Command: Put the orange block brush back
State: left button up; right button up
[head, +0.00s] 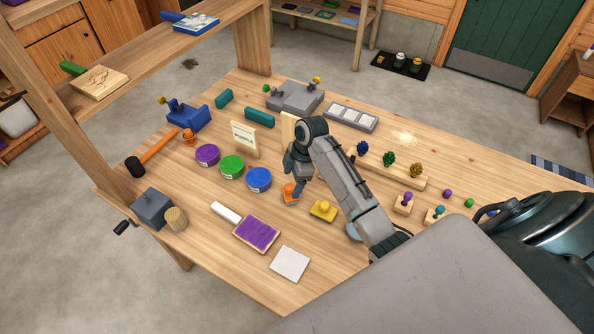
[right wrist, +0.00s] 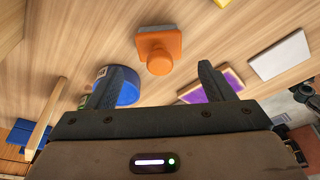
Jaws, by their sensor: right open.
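The orange block brush (head: 290,196) sits on the workbench, just right of the blue round tub (head: 258,180). In the right wrist view the brush (right wrist: 160,55) shows its orange block and knob with a grey pad beneath. My right gripper (head: 296,181) is right at the brush, partly hiding it. In the wrist view its open fingers (right wrist: 160,78) are spread wide, with the brush ahead between them and nothing held. A similar yellow block brush (head: 322,210) lies to the right, close by. My left gripper is not in view.
Green (head: 231,167) and purple (head: 207,155) tubs stand left of the blue one. A hammer (head: 153,156) and grey block (head: 152,207) are at the left edge.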

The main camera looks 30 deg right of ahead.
jog(key=b+v, duration=0.1)
jog(key=v, duration=0.5)
dwell(0.4)
